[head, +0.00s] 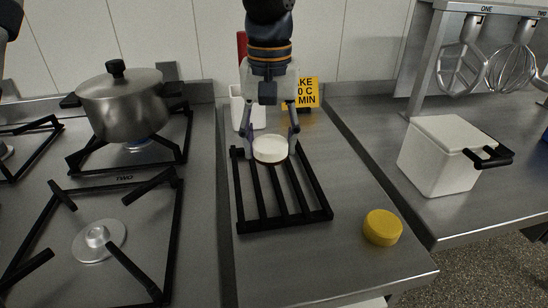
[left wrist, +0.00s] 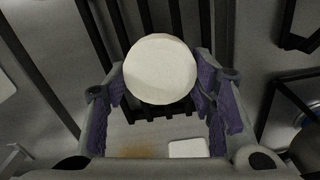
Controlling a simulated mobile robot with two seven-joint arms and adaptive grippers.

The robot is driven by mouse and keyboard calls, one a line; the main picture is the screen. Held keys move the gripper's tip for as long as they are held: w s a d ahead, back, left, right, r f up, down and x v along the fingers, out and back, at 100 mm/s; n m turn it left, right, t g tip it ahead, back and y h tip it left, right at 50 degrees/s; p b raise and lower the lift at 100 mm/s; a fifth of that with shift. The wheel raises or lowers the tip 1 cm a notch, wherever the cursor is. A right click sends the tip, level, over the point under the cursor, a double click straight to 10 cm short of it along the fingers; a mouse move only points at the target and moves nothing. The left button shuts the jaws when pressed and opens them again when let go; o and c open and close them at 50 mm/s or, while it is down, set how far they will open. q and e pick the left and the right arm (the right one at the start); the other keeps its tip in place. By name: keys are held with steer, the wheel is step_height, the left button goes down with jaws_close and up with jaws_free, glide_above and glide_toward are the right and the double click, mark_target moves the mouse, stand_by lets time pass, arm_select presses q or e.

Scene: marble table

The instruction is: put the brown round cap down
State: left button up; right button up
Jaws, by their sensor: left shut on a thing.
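A round cap (head: 270,149) is between the fingers of my left gripper (head: 270,146). Its top looks cream-white and a thin brown edge shows below it. The gripper is shut on its sides and points down over the far part of a black slatted rack (head: 285,220). I cannot tell whether the cap touches the rack. In the left wrist view the cap (left wrist: 160,70) shows as a pale disc in front of the purple-padded fingers, with the rack's bars beneath. My right gripper is not in view.
A yellow round cap (head: 382,228) lies on the counter right of the rack. A white container (head: 247,108) and a yellow sign (head: 306,93) stand behind. A steel pot (head: 122,104) is on the stove at left. A white lidded box (head: 447,155) is at right. Counter in front of the rack is clear.

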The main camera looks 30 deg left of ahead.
mark_target(274, 173)
arm_select(q)
steer(key=shift+w+a+f, duration=0.15)
steer(key=shift+w+f, duration=0.7)
steer(key=shift+f, duration=0.2)
steer(key=shift+w+f, duration=0.2)
steer(key=shift+f, duration=0.75)
steer(key=shift+w+f, duration=0.15)
steer(key=shift+f, duration=0.75)
steer(key=shift+f, duration=0.15)
steer(key=o, duration=1.3)
step_height(274, 173, up, 12)
steer(key=shift+r, duration=0.2)
